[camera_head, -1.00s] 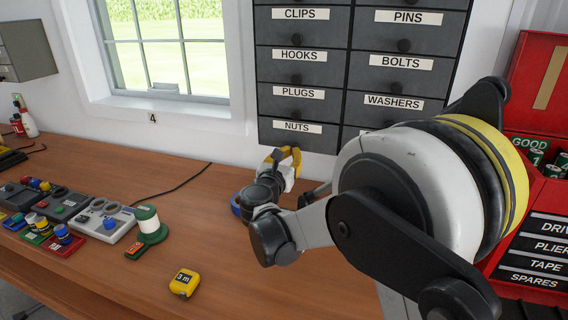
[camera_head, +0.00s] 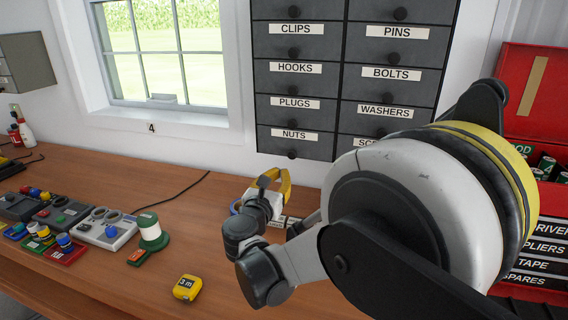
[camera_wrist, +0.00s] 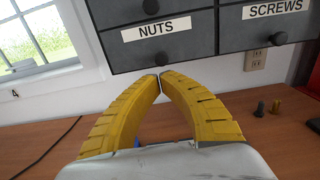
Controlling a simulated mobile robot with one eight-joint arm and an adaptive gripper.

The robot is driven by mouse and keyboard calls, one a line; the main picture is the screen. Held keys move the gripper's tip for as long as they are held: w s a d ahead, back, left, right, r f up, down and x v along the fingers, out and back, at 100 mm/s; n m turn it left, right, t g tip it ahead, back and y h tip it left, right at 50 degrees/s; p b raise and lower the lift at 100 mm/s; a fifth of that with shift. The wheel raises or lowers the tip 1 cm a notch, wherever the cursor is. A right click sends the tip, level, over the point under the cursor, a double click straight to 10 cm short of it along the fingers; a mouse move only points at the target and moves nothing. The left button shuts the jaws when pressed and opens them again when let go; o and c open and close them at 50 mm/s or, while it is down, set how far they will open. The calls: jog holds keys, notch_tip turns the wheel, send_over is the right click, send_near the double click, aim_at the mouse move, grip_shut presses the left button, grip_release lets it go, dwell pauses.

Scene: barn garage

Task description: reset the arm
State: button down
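My gripper (camera_wrist: 160,77) fills the middle of the wrist view, its two yellow fingers curved inward with their tips meeting. Nothing shows between the tips. It points at the wall under the NUTS drawer (camera_wrist: 158,32). In the head view my gripper (camera_head: 283,180) is partly hidden behind my own wrist links, above the back of the wooden bench (camera_head: 120,185). A blue ring-shaped thing (camera_head: 234,207) shows in part behind it.
Controllers with coloured buttons (camera_head: 107,228), a green-and-white spool (camera_head: 152,232) and a yellow tape measure (camera_head: 187,288) lie on the bench at left. A red toolbox (camera_head: 545,110) stands at right.

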jog(key=s+d+m+g, duration=0.7)
jog(key=s+d+m, duration=0.8)
jog(key=s+f+m+g+y, duration=0.1)
jog(key=s+f+m+y, duration=0.1)
jog(key=s+m, duration=0.6)
jog(key=s+f+m+g+y, duration=0.2)
jog(key=s+f+m+y, duration=0.1)
jog(key=s+m, duration=0.6)
jog(key=shift+s+d+f+y+p, duration=0.35)
jog(key=shift+s+y, duration=0.25)
jog(key=shift+s, duration=0.15)
